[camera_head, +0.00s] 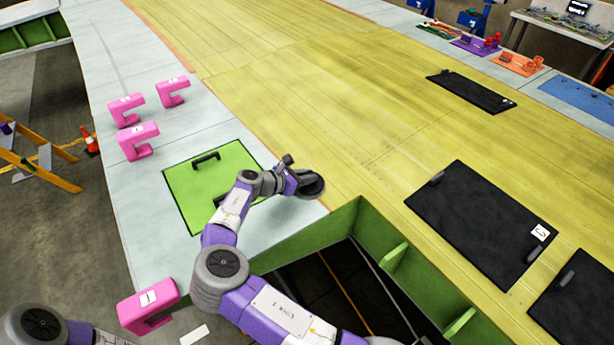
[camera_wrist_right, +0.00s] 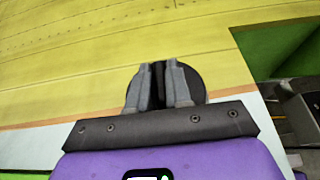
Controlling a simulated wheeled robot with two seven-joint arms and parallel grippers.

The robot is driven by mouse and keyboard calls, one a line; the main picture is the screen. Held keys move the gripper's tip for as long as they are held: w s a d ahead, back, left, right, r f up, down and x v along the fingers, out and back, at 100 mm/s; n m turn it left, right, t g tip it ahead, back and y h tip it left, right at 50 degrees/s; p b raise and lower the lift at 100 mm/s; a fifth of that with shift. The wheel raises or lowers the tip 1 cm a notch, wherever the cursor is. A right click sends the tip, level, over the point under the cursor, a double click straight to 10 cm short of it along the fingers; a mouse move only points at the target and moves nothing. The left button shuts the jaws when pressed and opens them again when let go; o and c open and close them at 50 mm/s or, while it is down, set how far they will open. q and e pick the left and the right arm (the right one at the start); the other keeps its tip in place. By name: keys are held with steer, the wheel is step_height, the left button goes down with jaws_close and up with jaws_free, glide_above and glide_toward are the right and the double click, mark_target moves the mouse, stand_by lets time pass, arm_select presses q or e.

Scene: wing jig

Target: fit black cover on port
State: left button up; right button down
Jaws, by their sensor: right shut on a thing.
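The black cover (camera_head: 312,187) is a round dark disc at the edge of the yellow skin, near the corner of the open bay. My right gripper (camera_head: 293,181) is at the disc's left side in the head view. In the right wrist view, the gripper's fingers (camera_wrist_right: 159,76) are closed together on the middle of the cover (camera_wrist_right: 198,88), on what looks like a dark grip. The cover's underside is hidden, so I cannot tell whether it touches the surface. No port shows in either view. My left gripper is out of view.
A green panel (camera_head: 188,198) with black handles lies left of my right arm. Pink clamps (camera_head: 138,142) stand along the wing's left edge, with another (camera_head: 148,307) nearer. The green-walled bay (camera_head: 392,252) is open. Black panels (camera_head: 483,222) lie to the right.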

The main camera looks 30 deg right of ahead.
steer(key=shift+f, duration=0.1)
steer(key=c, duration=1.1)
jaws_free()
steer(key=shift+o, duration=0.2)
steer(key=v, duration=1.2)
steer(key=shift+s, duration=0.1)
